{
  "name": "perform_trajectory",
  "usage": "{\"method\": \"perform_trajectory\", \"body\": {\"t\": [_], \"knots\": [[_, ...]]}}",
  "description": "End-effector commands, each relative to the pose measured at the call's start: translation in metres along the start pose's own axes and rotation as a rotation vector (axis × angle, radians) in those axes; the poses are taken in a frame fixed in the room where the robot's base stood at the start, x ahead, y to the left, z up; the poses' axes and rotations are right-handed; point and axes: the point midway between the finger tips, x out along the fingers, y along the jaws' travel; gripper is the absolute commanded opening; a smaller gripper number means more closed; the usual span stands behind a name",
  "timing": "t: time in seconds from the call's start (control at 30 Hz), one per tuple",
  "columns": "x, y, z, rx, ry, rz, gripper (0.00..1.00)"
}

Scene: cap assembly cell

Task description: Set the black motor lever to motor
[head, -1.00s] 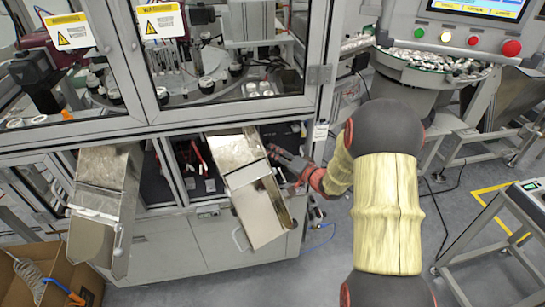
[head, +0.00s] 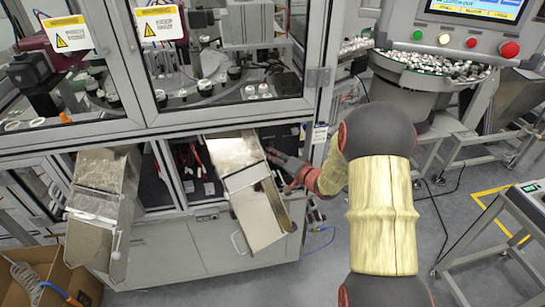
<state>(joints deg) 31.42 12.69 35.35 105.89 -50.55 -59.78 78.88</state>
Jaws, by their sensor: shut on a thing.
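My gripper (head: 272,156) reaches into the dark lower opening of the machine, just right of the tilted metal chute. Its red and grey fingers are closed at the dark panel there. The black motor lever is not clearly distinguishable against the dark interior; the fingers are shut on a small part at that spot, which they mostly cover. Any lettering by the lever is too small to read.
The metal chute (head: 237,160) juts out close to my gripper's left. A second chute (head: 103,172) and a cardboard box (head: 88,287) are at left. A machine post stands right of the opening. A parts bowl (head: 432,75) and control panel are at upper right.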

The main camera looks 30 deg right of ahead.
Motion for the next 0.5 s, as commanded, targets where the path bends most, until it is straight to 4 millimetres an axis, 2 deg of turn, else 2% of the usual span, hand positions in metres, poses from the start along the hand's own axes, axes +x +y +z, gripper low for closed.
{"method": "perform_trajectory", "body": {"t": [0.17, 0.5], "knots": [[-0.0001, 0.0002, 0.0, 0.0, 0.0, 0.0, 0.0], [-0.0001, 0.0004, 0.0, 0.001, 0.0, 0.001, 0.0]]}}
